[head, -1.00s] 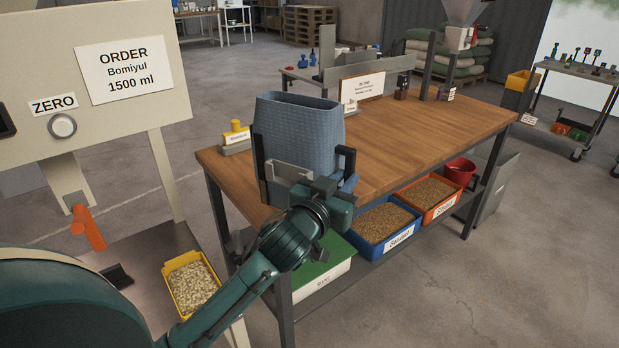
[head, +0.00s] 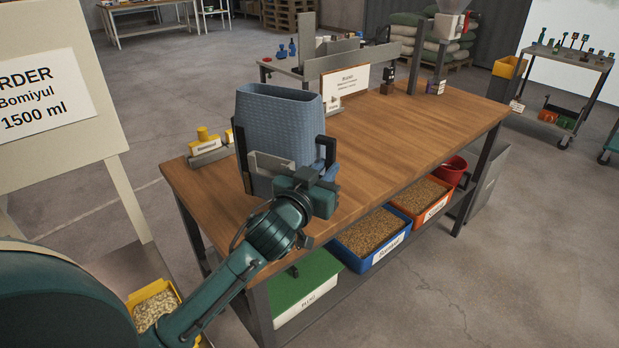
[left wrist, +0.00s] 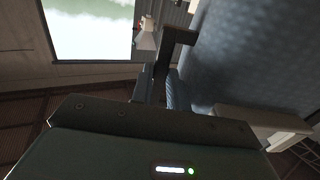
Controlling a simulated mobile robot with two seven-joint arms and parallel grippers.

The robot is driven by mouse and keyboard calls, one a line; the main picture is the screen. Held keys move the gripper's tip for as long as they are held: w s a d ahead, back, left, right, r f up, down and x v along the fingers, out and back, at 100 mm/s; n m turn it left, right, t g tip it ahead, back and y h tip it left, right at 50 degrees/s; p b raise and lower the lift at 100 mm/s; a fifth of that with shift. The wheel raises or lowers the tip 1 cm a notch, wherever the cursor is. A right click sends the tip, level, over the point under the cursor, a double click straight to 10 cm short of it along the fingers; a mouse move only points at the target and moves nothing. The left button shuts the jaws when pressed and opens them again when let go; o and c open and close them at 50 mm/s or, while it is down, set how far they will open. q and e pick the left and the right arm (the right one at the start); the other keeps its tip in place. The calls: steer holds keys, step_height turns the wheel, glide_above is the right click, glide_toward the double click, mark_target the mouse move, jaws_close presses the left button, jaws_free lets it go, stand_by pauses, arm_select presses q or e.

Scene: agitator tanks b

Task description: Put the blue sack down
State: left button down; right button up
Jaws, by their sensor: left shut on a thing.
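The blue sack (head: 281,122) is upright with its open top facing up, at the near left part of the wooden workbench (head: 400,150). My left gripper (head: 285,160) is shut on the sack, one finger at its left side and one at its right. The sack's lower part is hidden behind the gripper, so I cannot tell whether it touches the bench top. In the left wrist view the sack (left wrist: 255,60) fills the upper right, close to the fingers. My right gripper is not in view.
Yellow-topped weights (head: 206,140) stand left of the sack. A white sign (head: 345,88) stands at the bench's back. Below are a blue grain bin (head: 372,236), an orange bin (head: 420,200) and a green-topped box (head: 303,285).

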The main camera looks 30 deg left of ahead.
arm_select(q)
step_height(320, 180, down, 7)
steer(key=b, duration=0.1)
steer(key=shift+r, duration=0.15)
steer(key=c, duration=1.8)
jaws_free()
steer(key=shift+f, duration=0.25)
steer(key=o, duration=0.4)
steer(key=shift+o, duration=0.2)
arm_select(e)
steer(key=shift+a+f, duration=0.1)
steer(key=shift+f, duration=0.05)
arm_select(q)
steer(key=s+b, duration=0.1)
steer(key=s, duration=1)
steer(key=s+d+f+m+g+h, duration=0.1)
steer(key=s+d+f+g+h, duration=0.1)
steer(key=s+d+f, duration=0.3)
steer(key=s+d+f+m+g+h, duration=0.2)
steer(key=s+d+f+g, duration=0.2)
steer(key=f, duration=0.9)
steer(key=s+d, duration=0.2)
steer(key=s, duration=0.2)
steer(key=shift+s+f+g, duration=0.15)
steer(key=shift+f+g, duration=0.1)
steer(key=shift+g, duration=0.15)
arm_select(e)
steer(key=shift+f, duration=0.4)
arm_select(q)
steer(key=shift+d, duration=0.1)
